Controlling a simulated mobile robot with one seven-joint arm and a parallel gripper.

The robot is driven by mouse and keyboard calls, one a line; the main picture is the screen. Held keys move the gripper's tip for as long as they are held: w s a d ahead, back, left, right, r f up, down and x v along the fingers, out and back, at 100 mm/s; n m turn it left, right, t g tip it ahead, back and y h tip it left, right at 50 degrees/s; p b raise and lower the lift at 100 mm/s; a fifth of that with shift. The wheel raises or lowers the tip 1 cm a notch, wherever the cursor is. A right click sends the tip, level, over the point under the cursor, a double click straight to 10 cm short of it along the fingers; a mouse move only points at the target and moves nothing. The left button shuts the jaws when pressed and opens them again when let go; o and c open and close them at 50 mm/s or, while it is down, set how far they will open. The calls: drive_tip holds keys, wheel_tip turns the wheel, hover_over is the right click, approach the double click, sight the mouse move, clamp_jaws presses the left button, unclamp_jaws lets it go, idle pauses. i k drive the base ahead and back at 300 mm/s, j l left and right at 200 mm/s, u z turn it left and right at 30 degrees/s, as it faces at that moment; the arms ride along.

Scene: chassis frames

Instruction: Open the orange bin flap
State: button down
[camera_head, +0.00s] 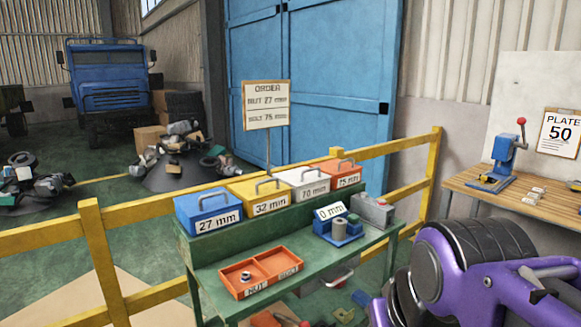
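The orange bin (335,175) is the rightmost in a row of bins on the raised back shelf of the green bench. Its front label reads 75 mm. Its flap (337,164) has a grey handle and looks shut. The white 70 mm bin (303,184) stands directly to its left, then the yellow 32 mm bin (262,199) and the blue 27 mm bin (208,212). My purple arm fills the lower right corner, well apart from the orange bin. My gripper's fingertips do not show.
Before the bins, the green bench (215,275) carries an orange tray (239,291) with a nut inside, a blue gauge (338,233) reading 0 mm, and a grey box (373,211). An order sign (266,106) rises behind. A yellow rail (385,148) runs behind the bench.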

sight(335, 167)
drive_tip(key=i+l+u, duration=0.3)
drive_tip(key=l, duration=0.35)
drive_tip(key=i+l+u, duration=0.15)
drive_tip(key=i+l, duration=0.15)
drive_tip(key=i+l+u, duration=0.15)
drive_tip(key=l, duration=0.3)
drive_tip(key=i+l+u, duration=0.15)
drive_tip(key=l, duration=0.25)
